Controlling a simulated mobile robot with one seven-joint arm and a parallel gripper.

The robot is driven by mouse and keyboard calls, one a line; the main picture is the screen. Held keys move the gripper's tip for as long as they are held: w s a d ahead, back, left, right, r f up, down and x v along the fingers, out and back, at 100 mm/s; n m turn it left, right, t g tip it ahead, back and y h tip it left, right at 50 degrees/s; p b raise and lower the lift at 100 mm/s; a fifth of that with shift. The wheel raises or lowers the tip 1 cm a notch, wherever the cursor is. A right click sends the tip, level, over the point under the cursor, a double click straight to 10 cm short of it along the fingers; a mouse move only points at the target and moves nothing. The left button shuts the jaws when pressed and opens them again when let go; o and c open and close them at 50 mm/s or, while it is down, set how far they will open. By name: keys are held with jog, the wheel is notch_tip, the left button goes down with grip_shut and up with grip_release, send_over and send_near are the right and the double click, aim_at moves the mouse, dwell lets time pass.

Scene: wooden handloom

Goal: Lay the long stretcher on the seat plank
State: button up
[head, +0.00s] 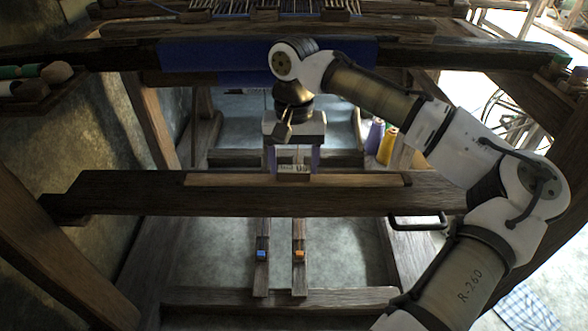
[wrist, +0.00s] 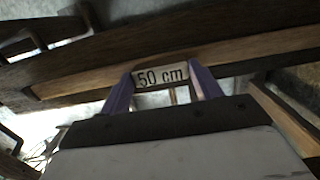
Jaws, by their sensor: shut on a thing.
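The long stretcher (head: 235,180) is a light brown wooden bar lying lengthwise along the dark seat plank (head: 120,197). I cannot tell whether it rests on the plank or hangs just above it. A pale label (wrist: 162,76) reading "50 cm" shows at its middle. My gripper (head: 294,170) comes down from above with its purple fingers on either side of the label, shut on the stretcher. In the wrist view, my gripper (wrist: 162,84) holds the stretcher (wrist: 90,77), which runs slanted across the picture, with the dark seat plank (wrist: 110,52) alongside. The fingers hide parts of the stretcher.
A blue cloth (head: 215,55) on the loom's beam lies behind my arm. Wooden loom posts stand at both sides. Two pedals (head: 262,253) (head: 299,253) lie below the plank. Purple and yellow cones (head: 386,146) stand behind. The plank's left end is bare.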

jog(key=shift+f, duration=0.9)
jog(key=o, duration=1.1)
jog(key=r, duration=0.4)
jog(key=r+p, duration=0.1)
jog(key=r, duration=0.3)
jog(key=w+r+p, duration=0.1)
jog(key=r, duration=0.3)
